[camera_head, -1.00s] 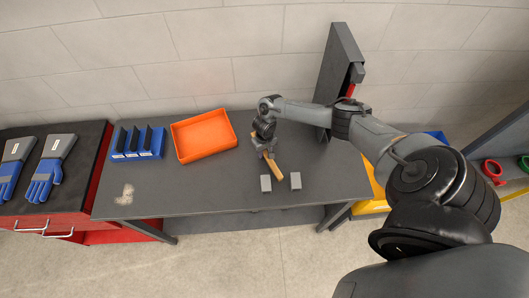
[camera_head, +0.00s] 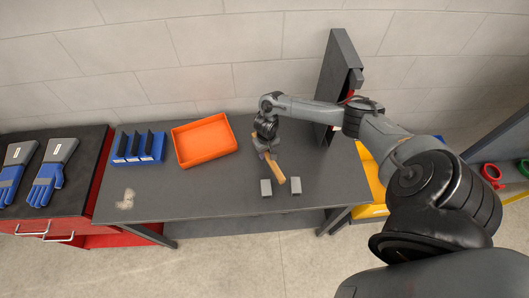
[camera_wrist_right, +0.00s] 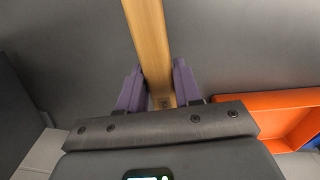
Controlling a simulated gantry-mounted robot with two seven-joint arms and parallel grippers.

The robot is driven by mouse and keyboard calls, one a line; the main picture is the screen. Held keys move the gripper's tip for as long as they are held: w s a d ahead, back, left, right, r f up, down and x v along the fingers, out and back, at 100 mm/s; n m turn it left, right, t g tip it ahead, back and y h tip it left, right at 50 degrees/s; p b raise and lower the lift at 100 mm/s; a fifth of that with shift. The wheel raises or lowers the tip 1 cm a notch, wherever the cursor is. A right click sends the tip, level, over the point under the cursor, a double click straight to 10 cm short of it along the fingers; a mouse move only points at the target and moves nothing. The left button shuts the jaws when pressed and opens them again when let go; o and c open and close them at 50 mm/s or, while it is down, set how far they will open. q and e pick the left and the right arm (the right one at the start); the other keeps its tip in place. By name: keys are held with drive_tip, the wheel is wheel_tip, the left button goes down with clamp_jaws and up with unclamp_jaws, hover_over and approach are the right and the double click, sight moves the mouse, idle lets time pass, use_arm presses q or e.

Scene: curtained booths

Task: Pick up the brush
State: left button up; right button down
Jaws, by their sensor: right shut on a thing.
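The brush (camera_head: 274,168) shows as a long wooden handle at the middle of the grey table (camera_head: 225,196). Its handle (camera_wrist_right: 148,40) also shows in the right wrist view, running from between the fingers to the top edge. No bristles can be made out. My right gripper (camera_head: 265,153) reaches down over the table from the right arm. In the wrist view its purple fingers (camera_wrist_right: 160,90) are closed on both sides of the handle. I cannot tell how far the brush is off the table. My left gripper is not in view.
An orange tray (camera_head: 232,148) lies left of the gripper, with a blue holder (camera_head: 139,159) further left. Two small grey blocks (camera_head: 266,188) (camera_head: 295,186) stand near the front edge. A tall dark panel (camera_head: 329,80) rises behind right. The table's left front is clear, apart from a pale patch.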

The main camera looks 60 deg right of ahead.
wheel_tip(320, 180, up, 6)
drive_tip(key=p, duration=0.1)
hover_over(277, 173)
drive_tip(key=c, duration=1.3)
unclamp_jaws()
drive_tip(key=c, duration=0.4)
drive_tip(key=shift+w, duration=0.1)
